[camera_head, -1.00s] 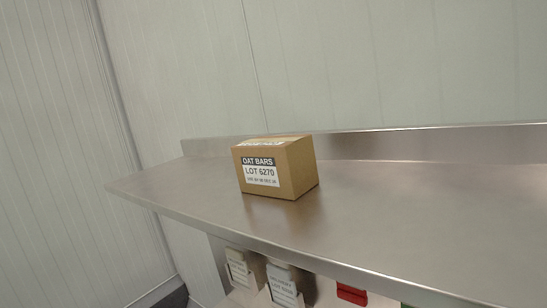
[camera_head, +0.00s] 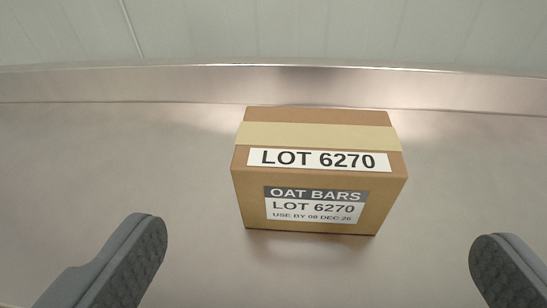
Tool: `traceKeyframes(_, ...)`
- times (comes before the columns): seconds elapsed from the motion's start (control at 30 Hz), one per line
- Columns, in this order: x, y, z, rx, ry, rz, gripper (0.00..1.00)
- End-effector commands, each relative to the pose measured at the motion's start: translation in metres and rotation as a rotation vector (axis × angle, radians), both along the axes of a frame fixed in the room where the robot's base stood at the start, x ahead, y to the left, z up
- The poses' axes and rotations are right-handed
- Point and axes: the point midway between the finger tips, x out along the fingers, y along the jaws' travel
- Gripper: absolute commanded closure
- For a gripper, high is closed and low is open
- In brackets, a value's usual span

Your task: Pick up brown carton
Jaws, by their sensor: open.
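The brown carton (camera_head: 249,206) stands upright on a steel shelf (camera_head: 70,170). It has pale tape across its top and white labels reading "OAT BARS" and "LOT 6270" on its front. My gripper (camera_head: 318,262) is open, with its two grey fingers wide apart at the lower left and lower right. The carton is ahead of the fingertips, between their lines, a little nearer the left finger in the picture. Nothing is between the fingers, and neither finger touches the carton.
A raised steel backsplash (camera_head: 130,83) runs along the back of the shelf, behind the carton. A pale panelled wall (camera_head: 330,30) rises behind it. The shelf is clear on both sides of the carton.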

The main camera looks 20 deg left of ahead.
Motion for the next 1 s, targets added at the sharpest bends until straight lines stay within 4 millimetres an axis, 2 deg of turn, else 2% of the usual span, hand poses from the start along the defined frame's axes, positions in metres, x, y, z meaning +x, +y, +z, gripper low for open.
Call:
traceKeyframes(0.5, 0.069, 0.015, -0.027, -0.003, 0.004, -0.002, 0.0)
traceKeyframes(0.77, 0.082, 0.018, -0.032, 0.0, 0.002, 0.0, 0.0)
traceKeyframes(1.0, 0.109, 0.022, -0.044, -0.002, 0.003, -0.001, 0.0)
